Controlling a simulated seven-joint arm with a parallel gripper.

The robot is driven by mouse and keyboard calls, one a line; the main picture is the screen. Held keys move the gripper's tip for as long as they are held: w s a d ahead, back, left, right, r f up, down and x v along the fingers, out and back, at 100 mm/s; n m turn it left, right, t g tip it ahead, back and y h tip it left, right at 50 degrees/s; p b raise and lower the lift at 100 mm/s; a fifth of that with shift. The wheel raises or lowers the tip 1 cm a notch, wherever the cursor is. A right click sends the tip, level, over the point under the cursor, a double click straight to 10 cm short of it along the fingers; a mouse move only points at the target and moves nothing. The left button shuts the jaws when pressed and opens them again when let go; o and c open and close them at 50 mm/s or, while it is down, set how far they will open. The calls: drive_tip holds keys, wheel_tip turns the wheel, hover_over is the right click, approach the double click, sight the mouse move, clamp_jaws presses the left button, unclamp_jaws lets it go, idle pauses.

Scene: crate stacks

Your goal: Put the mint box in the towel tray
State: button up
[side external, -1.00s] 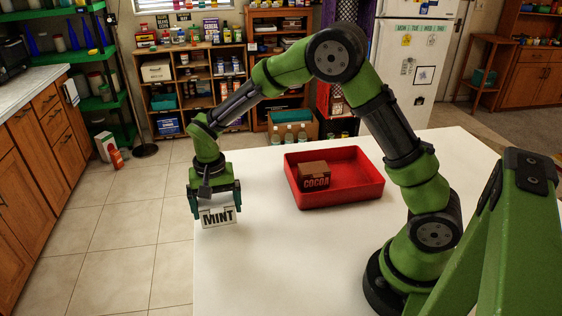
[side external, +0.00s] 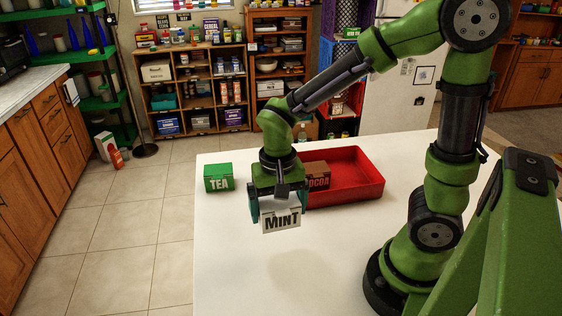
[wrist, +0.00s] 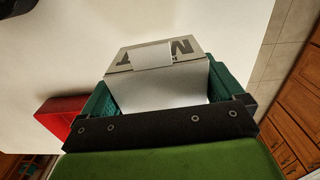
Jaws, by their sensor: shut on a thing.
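The mint box (side external: 281,221) is white and grey with dark MINT lettering. My gripper (side external: 280,203) is shut on it and holds it above the white table, in front of the tray's left end in the side view. In the wrist view the mint box (wrist: 155,82) sits between the green fingers of my gripper (wrist: 158,95). A red tray (side external: 350,189) lies on the table to the right of the gripper; its left part is partly hidden by my arm. A brown cocoa box (side external: 318,179) is inside it. No towel shows in it.
A green tea box (side external: 218,178) stands on the table left of my gripper. The white table (side external: 240,270) is clear at the front and left. The red tray's corner (wrist: 62,112) also shows at the left of the wrist view.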

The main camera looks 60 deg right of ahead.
wheel_tip(320, 180, up, 7)
drive_tip(key=shift+f, duration=0.15)
drive_tip(key=w+d+m, duration=0.3)
drive_tip(key=d+m, duration=0.3)
drive_tip(key=d, duration=0.4)
drive_tip(key=m, duration=1.3)
hover_over(347, 180)
wheel_tip(347, 180, down, 11)
drive_tip(key=shift+d+f, duration=0.1)
drive_tip(key=shift+f, duration=2.15)
drive_tip(key=shift+f, duration=0.1)
drive_tip(key=o, duration=0.7)
drive_tip(key=shift+o, duration=0.2)
